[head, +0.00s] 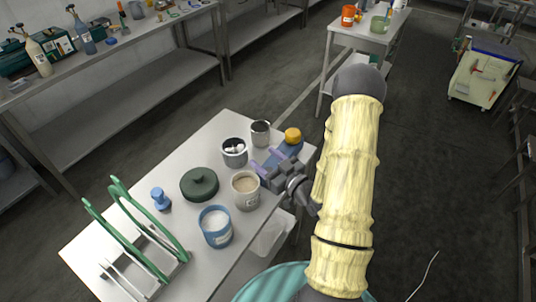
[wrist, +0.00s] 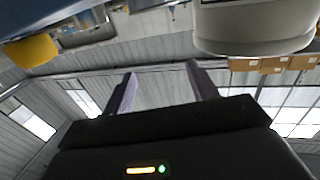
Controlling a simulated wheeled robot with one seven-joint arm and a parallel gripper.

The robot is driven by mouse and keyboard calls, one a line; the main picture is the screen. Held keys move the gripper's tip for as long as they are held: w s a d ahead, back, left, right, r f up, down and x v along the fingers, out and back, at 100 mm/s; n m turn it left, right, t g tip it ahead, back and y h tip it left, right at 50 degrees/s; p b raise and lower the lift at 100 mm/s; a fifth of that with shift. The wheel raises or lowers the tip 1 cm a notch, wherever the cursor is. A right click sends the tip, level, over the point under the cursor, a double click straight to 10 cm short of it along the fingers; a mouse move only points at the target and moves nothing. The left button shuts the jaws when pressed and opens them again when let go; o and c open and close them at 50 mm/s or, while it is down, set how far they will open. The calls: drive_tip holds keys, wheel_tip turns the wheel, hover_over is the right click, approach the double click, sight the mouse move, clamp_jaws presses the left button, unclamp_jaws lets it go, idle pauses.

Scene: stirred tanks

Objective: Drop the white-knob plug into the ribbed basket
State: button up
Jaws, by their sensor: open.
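My gripper (head: 266,163) is open and empty at the right side of the small table, between a beige-filled cup (head: 245,191) and a yellow-topped blue item (head: 292,136). Its two purple fingers (wrist: 163,92) stand apart in the wrist view with nothing between them. A grey metal pot (head: 234,152) just left of the fingers has a small white piece in its dark mouth; I cannot tell whether this is the white-knob plug. A teal ribbed round rim (head: 262,284), likely the ribbed basket, shows at the bottom edge of the head view; its inside is mostly hidden.
The small table (head: 228,127) also holds a dark green lid (head: 199,184), a blue plug-shaped piece (head: 160,198), a blue cup (head: 215,226), another metal cup (head: 260,133) and a green rack (head: 149,218). A clear bin (head: 271,236) is by the table's right edge. Open floor lies right.

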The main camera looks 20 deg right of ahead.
drive_tip(key=shift+s+r+p, duration=0.1)
drive_tip(key=shift+s+p, duration=0.35)
drive_tip(key=shift+p, duration=0.5)
idle(0.9)
